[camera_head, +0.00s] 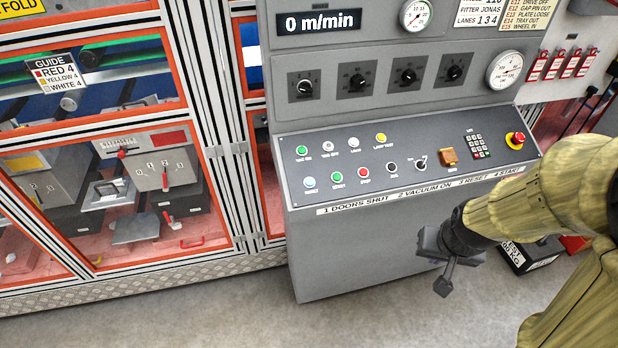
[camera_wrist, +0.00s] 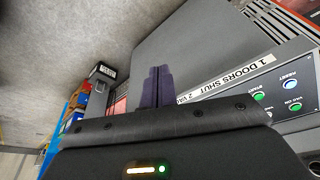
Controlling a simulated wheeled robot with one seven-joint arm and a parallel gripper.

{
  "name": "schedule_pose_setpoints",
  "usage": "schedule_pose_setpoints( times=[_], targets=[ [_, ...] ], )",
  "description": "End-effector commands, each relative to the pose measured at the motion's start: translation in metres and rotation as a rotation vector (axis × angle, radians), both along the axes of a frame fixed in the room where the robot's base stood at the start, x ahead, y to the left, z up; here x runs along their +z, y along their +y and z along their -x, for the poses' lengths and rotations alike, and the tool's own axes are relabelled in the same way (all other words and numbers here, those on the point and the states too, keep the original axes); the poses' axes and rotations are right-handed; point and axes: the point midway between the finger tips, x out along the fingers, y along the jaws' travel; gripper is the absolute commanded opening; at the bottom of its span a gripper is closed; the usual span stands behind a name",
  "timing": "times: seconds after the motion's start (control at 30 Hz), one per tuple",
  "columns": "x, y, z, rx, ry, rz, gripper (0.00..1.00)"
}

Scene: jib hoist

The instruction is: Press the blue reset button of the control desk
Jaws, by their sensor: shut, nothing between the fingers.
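The control desk (camera_head: 420,175) is a grey cabinet with a sloped panel. The pale blue reset button (camera_head: 309,182) sits at the left end of the panel's lower row, left of a green button. My gripper (camera_head: 443,287) is in front of the desk's right part, lower than the panel and well right of the button. Its two dark fingers (camera_wrist: 158,73) are together and empty, apart from the button.
A fenced machine cell (camera_head: 95,250) stands left of the desk. A black box (camera_head: 530,255) lies on the floor at right. The floor in front is clear.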

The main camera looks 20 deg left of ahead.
Motion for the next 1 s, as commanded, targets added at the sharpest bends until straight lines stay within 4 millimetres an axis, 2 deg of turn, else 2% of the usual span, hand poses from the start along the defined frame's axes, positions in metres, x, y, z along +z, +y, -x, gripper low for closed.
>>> schedule_pose_setpoints(
  times=[0.03,0.2,0.5,0.77,0.9,1.0],
  targets=[
    [0.006,0.012,-0.013,0.026,-0.017,0.003,0.0],
    [0.003,0.051,-0.057,0.098,-0.118,0.033,0.0],
    [0.0,0.128,-0.115,0.27,-0.358,0.148,0.0],
    [0.018,0.214,-0.139,0.501,-0.649,0.259,0.0],
    [0.034,0.263,-0.139,0.635,-0.815,0.297,0.0],
    [0.042,0.287,-0.135,0.701,-0.899,0.307,0.0]
  ],
)
